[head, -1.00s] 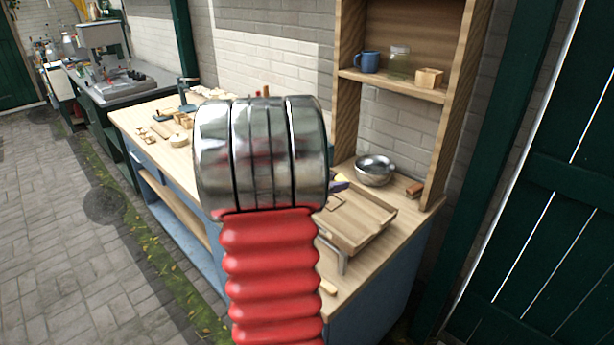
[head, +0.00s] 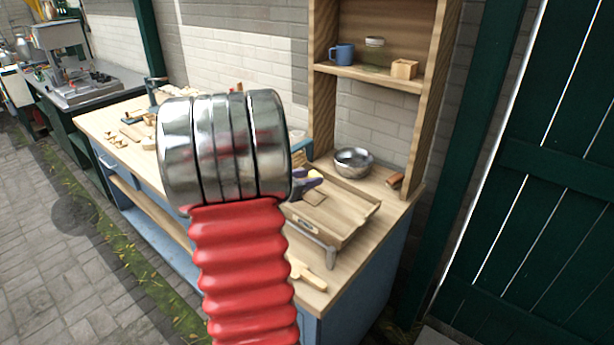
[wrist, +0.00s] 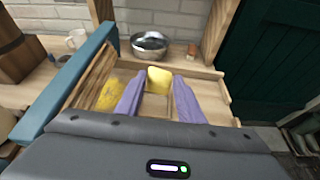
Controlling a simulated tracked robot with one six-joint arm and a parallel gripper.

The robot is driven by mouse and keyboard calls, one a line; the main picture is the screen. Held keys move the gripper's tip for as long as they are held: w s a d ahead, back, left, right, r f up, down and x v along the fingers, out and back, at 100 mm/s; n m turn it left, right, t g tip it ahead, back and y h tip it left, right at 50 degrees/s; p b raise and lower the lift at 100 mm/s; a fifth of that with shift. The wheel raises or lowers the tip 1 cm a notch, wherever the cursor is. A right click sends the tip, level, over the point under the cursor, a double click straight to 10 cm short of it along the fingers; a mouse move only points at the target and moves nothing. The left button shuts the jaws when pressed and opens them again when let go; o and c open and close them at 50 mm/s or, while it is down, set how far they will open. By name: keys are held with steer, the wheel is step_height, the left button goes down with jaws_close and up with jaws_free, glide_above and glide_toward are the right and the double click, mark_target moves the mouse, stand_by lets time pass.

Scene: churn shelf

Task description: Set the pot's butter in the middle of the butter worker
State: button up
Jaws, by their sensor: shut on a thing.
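My gripper (wrist: 158,98) has two purple fingers, shut on a yellow block of butter (wrist: 159,78) at their tips. In the head view the fingers (head: 307,182) show beside my arm, over the far left part of the butter worker, and the butter cannot be made out. The butter worker (head: 350,228) is a shallow wooden tray on legs on the bench; its right wall also shows in the wrist view (wrist: 215,98). The wrist view does not settle the butter's height above it. A second yellow patch (wrist: 110,93) lies left of the fingers. I cannot identify the pot.
A metal bowl (head: 353,161) stands behind the tray. A blue bar (wrist: 70,80) crosses close at the left of the wrist view. A small wooden tool (head: 310,276) lies at the bench's front edge. A shelf (head: 370,76) with a blue mug (head: 342,53) rises behind.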

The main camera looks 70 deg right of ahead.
steer(key=shift+w+f, duration=0.1)
steer(key=shift+f, duration=1.6)
stand_by(0.8)
steer(key=shift+f, duration=0.7)
stand_by(0.4)
stand_by(0.5)
steer(key=o, duration=1.2)
steer(key=c, duration=0.4)
steer(key=shift+w+a+r, duration=0.1)
steer(key=shift+w+a, duration=0.05)
steer(key=shift+a, duration=0.05)
steer(key=shift+v, duration=2.95)
